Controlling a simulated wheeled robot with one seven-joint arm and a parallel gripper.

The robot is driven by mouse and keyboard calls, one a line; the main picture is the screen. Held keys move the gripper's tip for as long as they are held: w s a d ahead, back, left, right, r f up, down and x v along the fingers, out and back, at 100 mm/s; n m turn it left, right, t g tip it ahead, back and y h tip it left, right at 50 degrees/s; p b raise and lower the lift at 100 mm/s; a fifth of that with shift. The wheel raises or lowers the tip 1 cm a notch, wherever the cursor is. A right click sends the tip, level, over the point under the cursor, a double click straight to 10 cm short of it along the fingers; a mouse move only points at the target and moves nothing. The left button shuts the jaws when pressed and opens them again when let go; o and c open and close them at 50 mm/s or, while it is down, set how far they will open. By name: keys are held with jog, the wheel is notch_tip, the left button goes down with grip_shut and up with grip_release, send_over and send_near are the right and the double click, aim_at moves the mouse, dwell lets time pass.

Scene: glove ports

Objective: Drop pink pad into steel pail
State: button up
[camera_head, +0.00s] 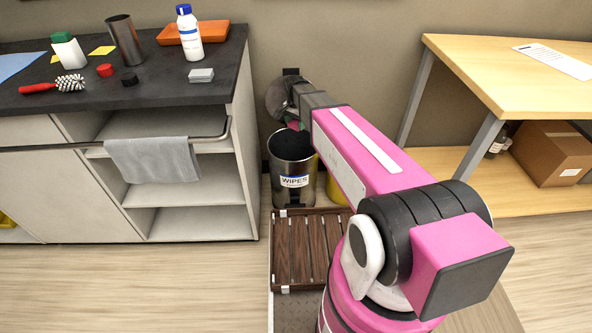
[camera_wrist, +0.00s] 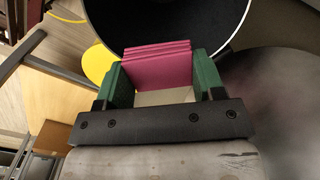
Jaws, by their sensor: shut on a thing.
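The steel pail (camera_head: 292,188) stands on the floor between the dark-topped counter and the wooden table, with a "WIPES" label on its front. Its dark open mouth also shows at the top of the wrist view (camera_wrist: 170,22). My gripper (camera_wrist: 158,75) is shut on the pink pad (camera_wrist: 158,68), which sits between the two green fingers and looks like a layered block. In the wrist view the pad overlaps the near part of the pail's mouth. In the head view my gripper is over the pail, largely hidden by my arm.
A round grey lid-like disc (camera_head: 279,98) stands up behind the pail's mouth. A yellow container (camera_head: 335,190) is just right of the pail, partly behind my arm. A brown slatted platform (camera_head: 300,250) lies in front. The counter (camera_head: 60,98) is at left, the wooden table (camera_head: 490,65) at right.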

jog(key=f, duration=0.4)
jog(key=shift+w+d, duration=0.2)
jog(key=shift+d, duration=0.2)
jog(key=shift+f, duration=2.9)
jog(key=o, duration=1)
jog(key=shift+c, duration=0.2)
jog(key=shift+r, duration=0.15)
notch_tip(320, 180, up, 11)
jog(key=shift+f, duration=0.2)
